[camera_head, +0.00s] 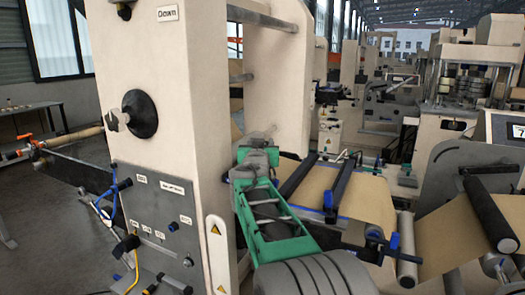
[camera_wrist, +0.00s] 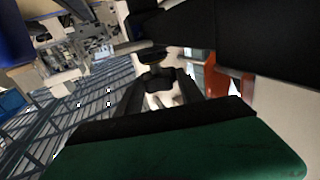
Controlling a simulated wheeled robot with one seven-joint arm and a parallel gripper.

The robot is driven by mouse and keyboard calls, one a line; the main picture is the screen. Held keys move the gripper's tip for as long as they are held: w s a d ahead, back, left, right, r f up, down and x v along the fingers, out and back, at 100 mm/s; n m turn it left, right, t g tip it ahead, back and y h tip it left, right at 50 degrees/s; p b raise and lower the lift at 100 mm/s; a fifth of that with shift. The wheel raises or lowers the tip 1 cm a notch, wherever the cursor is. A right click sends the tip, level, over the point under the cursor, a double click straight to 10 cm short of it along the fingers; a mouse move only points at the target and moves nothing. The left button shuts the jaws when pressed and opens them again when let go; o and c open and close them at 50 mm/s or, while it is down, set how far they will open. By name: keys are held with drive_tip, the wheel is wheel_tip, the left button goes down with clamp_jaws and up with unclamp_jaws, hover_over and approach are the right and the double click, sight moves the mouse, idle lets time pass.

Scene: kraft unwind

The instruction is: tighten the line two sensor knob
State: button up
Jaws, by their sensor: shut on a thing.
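In the wrist view my gripper (camera_wrist: 157,75) reaches away from its green body, its two dark fingers closing in on a small dark knob-like piece (camera_wrist: 153,56). The fingers appear shut on this piece. Pale surface shows between them below it. I cannot read any marking that tells which line it belongs to, nor how far it is turned. In the head view my green and grey arm stands in front of the machine, and I cannot make out my fingertips or the knob there.
A cream machine column (camera_head: 170,110) with a large black knob (camera_head: 140,113) and grey control panel (camera_head: 160,215) stands left of my arm. Brown kraft web (camera_head: 355,195) and a roller (camera_head: 488,212) lie to the right. Orange parts (camera_wrist: 214,76) show close to the fingers.

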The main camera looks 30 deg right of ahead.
drive_tip(key=shift+w+a+m+g+h+b, duration=0.15)
drive_tip(key=shift+m+g+h+b, duration=0.3)
drive_tip(key=shift+m+g+h, duration=0.75)
drive_tip(key=shift+r+g+h, duration=0.1)
drive_tip(key=shift+g+h, duration=0.2)
drive_tip(key=shift+h, duration=0.1)
drive_tip(key=shift+r, duration=0.1)
drive_tip(key=o, duration=1.1)
drive_tip(key=shift+o, duration=1.3)
drive_tip(key=shift+m, duration=0.3)
drive_tip(key=b+v, duration=0.2)
drive_tip(key=v, duration=0.5)
drive_tip(key=shift+s+a, duration=0.3)
